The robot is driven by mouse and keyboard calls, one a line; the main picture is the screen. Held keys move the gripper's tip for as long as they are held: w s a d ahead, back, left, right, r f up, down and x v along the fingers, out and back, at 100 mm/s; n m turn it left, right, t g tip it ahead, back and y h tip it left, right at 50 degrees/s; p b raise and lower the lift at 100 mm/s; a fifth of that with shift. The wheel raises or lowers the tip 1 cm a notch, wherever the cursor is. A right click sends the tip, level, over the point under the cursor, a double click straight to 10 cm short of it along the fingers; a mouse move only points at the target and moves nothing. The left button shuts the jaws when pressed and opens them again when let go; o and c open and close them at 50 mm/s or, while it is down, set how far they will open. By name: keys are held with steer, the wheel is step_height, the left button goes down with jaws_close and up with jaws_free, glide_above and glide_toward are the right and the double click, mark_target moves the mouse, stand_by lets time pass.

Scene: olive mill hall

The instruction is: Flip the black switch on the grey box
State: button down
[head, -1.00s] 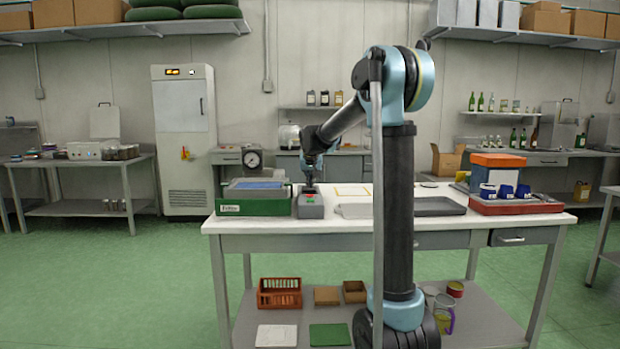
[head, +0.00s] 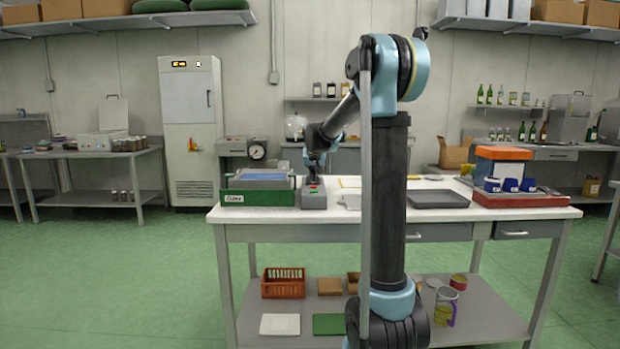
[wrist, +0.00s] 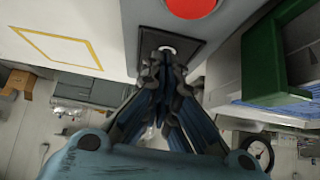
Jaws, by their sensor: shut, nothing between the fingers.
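The grey box (head: 314,201) stands on the white worktable, right of a green tray. In the wrist view, the shut, empty fingers (wrist: 168,58) are over a dark plate (wrist: 187,46) on the grey box (wrist: 236,12), beside the red button (wrist: 192,5). A small pale round spot shows at the fingertips. The black switch cannot be made out apart from the plate and fingers; whether they touch it is unclear.
The green tray (head: 258,198) stands close on the left. A dark grey tray (head: 437,199) and a red tray (head: 520,201) with blue cups lie to the right on the worktable (head: 270,216). An orange crate (head: 283,289) sits on the lower shelf.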

mark_target(314, 183)
steer(key=shift+r, duration=0.1)
steer(key=shift+r, duration=0.7)
steer(key=shift+r, duration=0.3)
steer(key=r, duration=0.3)
steer(key=shift+s+d+r, duration=0.15)
steer(key=shift+s+r, duration=0.2)
steer(key=s+f+v, duration=0.1)
steer(key=v, duration=0.8)
steer(key=shift+s, duration=0.3)
